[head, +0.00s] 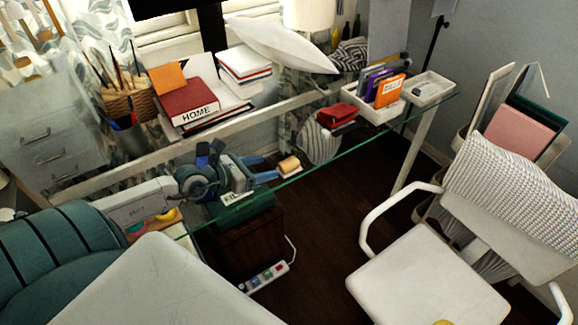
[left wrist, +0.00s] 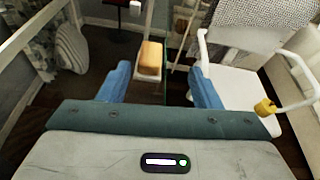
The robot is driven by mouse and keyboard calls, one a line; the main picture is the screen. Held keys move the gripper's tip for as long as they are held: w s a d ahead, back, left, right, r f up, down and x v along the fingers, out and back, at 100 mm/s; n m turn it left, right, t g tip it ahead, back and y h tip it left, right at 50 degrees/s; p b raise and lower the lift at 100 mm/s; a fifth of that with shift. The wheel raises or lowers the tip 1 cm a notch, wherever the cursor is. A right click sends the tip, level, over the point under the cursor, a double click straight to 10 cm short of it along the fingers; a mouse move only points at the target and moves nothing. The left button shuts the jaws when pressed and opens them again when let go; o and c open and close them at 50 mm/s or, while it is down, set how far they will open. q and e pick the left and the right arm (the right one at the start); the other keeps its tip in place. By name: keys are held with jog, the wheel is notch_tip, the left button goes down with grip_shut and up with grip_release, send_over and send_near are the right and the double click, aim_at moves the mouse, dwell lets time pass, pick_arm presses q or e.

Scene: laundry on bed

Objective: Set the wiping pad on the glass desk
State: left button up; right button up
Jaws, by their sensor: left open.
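The wiping pad, a small tan block with a white edge (head: 289,164), appears at the front edge of the glass desk (head: 340,145). My left gripper (head: 262,170) is open and level over the desk's front edge, its blue fingers pointing at the pad. In the left wrist view the pad (left wrist: 151,56) shows ahead, between and just beyond the open fingertips (left wrist: 159,70), apart from both. I cannot tell whether the pad touches the glass. My right gripper is not in view.
A white chair (head: 425,275) stands at the right. A power strip (head: 264,278) lies on the floor. The desk's front middle is fairly clear.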

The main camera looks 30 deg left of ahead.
aim_at(286, 163)
pick_arm(q)
jog(key=shift+w+a+f+m+g+y, duration=0.15)
jog(key=shift+a+f+m+g+y, duration=0.15)
jog(key=shift+a+f+m, duration=0.3)
jog(key=b+x, duration=0.1)
jog(key=x, duration=0.3)
jog(key=shift+w+d+f, duration=0.15)
jog(key=shift+w+f, duration=0.05)
jog(key=shift+w, duration=0.15)
jog(key=shift+w+d+f, duration=0.15)
jog(key=shift+w+d, duration=0.25)
jog(key=shift+w, duration=0.4)
jog(key=shift+x, duration=1.95)
jog(key=c, duration=1.1)
jog(key=shift+c, duration=0.2)
